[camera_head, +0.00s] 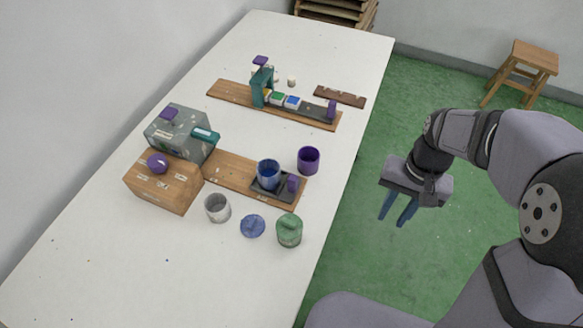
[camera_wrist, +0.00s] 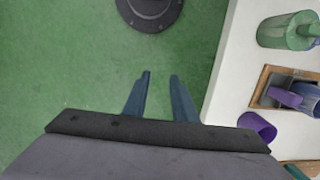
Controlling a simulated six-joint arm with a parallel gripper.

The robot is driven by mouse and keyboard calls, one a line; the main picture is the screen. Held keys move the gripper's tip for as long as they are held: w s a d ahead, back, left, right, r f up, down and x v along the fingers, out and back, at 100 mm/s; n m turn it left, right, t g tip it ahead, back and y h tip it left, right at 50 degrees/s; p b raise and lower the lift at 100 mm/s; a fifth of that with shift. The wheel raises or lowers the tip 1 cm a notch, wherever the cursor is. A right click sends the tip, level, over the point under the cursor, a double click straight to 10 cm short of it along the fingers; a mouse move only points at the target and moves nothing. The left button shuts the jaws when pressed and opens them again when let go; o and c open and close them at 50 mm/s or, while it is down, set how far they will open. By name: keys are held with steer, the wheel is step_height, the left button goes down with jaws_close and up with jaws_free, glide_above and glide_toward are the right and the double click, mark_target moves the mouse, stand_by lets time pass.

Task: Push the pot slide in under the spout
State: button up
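The pot slide (camera_head: 265,188) is a dark tray with a purple knob (camera_head: 293,183) at its right end. It sits near the right end of a wooden board (camera_head: 228,172), and a blue pot (camera_head: 268,174) stands upright on it. The teal spout (camera_head: 206,135) sticks out from a grey box (camera_head: 180,138) left of the pot; the pot is apart from it. My gripper (camera_head: 391,221) is open and empty, off the table's right edge above the green floor. In the wrist view its fingers (camera_wrist: 160,75) are apart, with the purple knob (camera_wrist: 285,96) at the right.
A purple cup (camera_head: 308,160) stands just behind the slide. A green lidded jar (camera_head: 289,230), blue disc (camera_head: 252,226) and grey cup (camera_head: 217,208) are in front. A cardboard-coloured box (camera_head: 164,181) is at the left. A second board (camera_head: 230,92) lies farther back.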

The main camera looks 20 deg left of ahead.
steer(key=w+a+r+g+p, duration=0.1)
steer(key=w+a+r+p, duration=0.15)
steer(key=a, duration=0.35)
steer(key=w+a+r+p, duration=0.2)
steer(key=a+r, duration=0.1)
steer(key=a, duration=0.3)
steer(key=r+g+p, duration=0.1)
steer(key=g+p, duration=0.1)
steer(key=p, duration=0.3)
glide_above(293, 177)
steer(key=w, duration=0.3)
steer(key=shift+p+x, duration=1)
steer(key=shift+x, duration=2.65)
steer(key=shift+s+d+r, duration=0.1)
steer(key=shift+s, duration=0.1)
jaws_close()
